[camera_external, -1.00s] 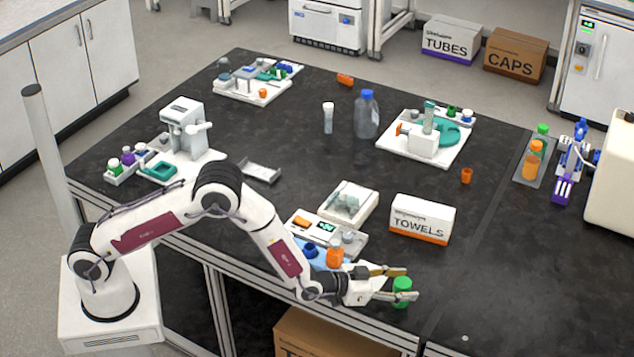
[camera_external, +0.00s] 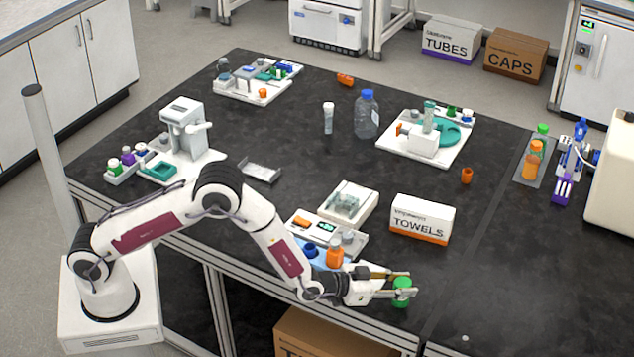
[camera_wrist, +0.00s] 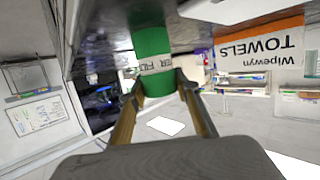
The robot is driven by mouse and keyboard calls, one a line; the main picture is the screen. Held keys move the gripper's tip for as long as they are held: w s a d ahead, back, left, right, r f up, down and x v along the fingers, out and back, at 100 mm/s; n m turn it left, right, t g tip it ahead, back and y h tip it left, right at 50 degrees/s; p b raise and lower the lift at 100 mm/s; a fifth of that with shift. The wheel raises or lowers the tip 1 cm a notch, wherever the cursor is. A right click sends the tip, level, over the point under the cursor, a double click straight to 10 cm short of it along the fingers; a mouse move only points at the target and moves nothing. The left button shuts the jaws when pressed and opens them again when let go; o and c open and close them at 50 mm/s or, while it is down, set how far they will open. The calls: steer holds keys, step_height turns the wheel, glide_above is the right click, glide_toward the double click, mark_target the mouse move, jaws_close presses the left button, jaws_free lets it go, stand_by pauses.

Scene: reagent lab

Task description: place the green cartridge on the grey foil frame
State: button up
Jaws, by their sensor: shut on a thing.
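The green cartridge (camera_external: 402,294) stands near the front edge of the dark bench. It is a green cylinder with a white lettered label band in the wrist view (camera_wrist: 152,45). My gripper (camera_external: 405,283) is shut on it, with one finger on each side, which also shows in the wrist view (camera_wrist: 156,80). The cartridge looks upright at the bench top; I cannot tell if it is clear of it. A shallow grey tray-like piece (camera_external: 260,171), which looks like the grey foil frame, lies on the bench left of centre, well away from my gripper. It looks empty.
A towels box (camera_external: 422,219) stands behind my gripper. An orange-capped bottle (camera_external: 335,255) and a white device (camera_external: 325,233) are close to its left. A white tray (camera_external: 347,203) lies behind them. A clear blue-capped bottle (camera_external: 367,115) stands farther back. The mid-bench has free room.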

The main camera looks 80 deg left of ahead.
steer(key=shift+r, duration=0.1)
steer(key=shift+r, duration=4.95)
